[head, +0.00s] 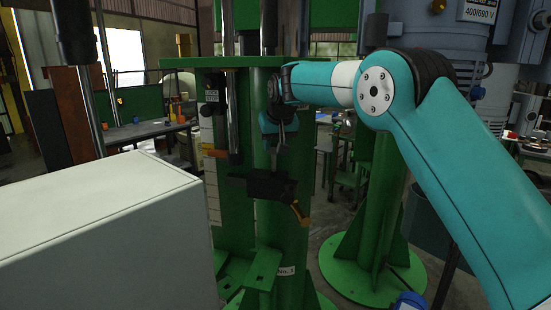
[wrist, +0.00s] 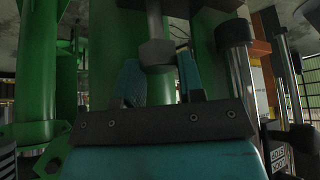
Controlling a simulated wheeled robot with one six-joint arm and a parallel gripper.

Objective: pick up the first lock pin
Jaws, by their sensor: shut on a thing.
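The lock pin shows in the wrist view as a grey hexagonal head with a round shaft (wrist: 156,50). The two teal fingers of my gripper (wrist: 160,72) are on either side of the head, and my gripper is shut on it. In the head view my gripper (head: 281,138) hangs in front of the green column, above a dark block (head: 266,187) with an orange tip. The pin is too small and dark there to make out clearly. I cannot tell whether the pin's far end is seated in anything.
A green column (head: 286,245) stands right behind my gripper. A large pale box (head: 110,235) fills the lower left. Another green stand (head: 372,265) is at the right.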

